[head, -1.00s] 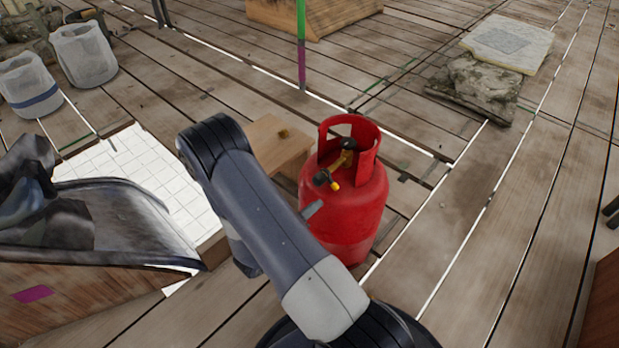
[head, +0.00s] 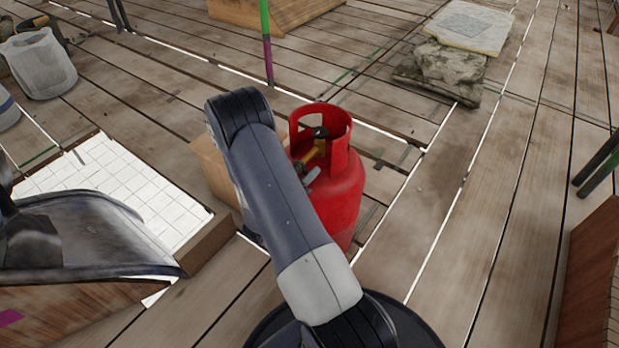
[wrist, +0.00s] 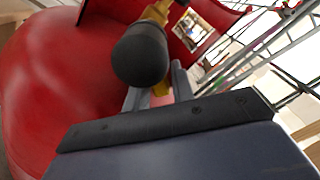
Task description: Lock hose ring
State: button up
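A red gas cylinder (head: 343,190) stands upright on the planks, partly behind my arm. Inside its open collar is a brass valve (head: 314,152) with a black knob (head: 320,132). In the wrist view a rounded black knob (wrist: 140,53) and brass fitting (wrist: 157,12) hang close in front of my gripper (wrist: 158,97). A yellow part (wrist: 161,94), perhaps the hose ring, shows between the two grey fingers. The knob covers much of it, so I cannot tell whether the fingers touch it. In the head view a grey fingertip (head: 311,177) shows just below the valve.
A wooden block (head: 212,170) stands left of the cylinder, beside a white tiled panel (head: 120,185). Stacked stone slabs (head: 450,65) lie behind. The planks right of the cylinder are clear.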

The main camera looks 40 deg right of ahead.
jog(key=shift+c, duration=0.4)
grip_shut()
jog(key=shift+w+f+m+b, duration=0.15)
jog(key=shift+f+m+b, duration=0.1)
jog(key=shift+m, duration=0.35)
jog(key=shift+w+f+m+b, duration=0.15)
jog(key=shift+m+b, duration=0.1)
jog(key=shift+m, duration=0.35)
jog(key=shift+o, duration=0.4)
grip_release()
jog(key=shift+r, duration=0.1)
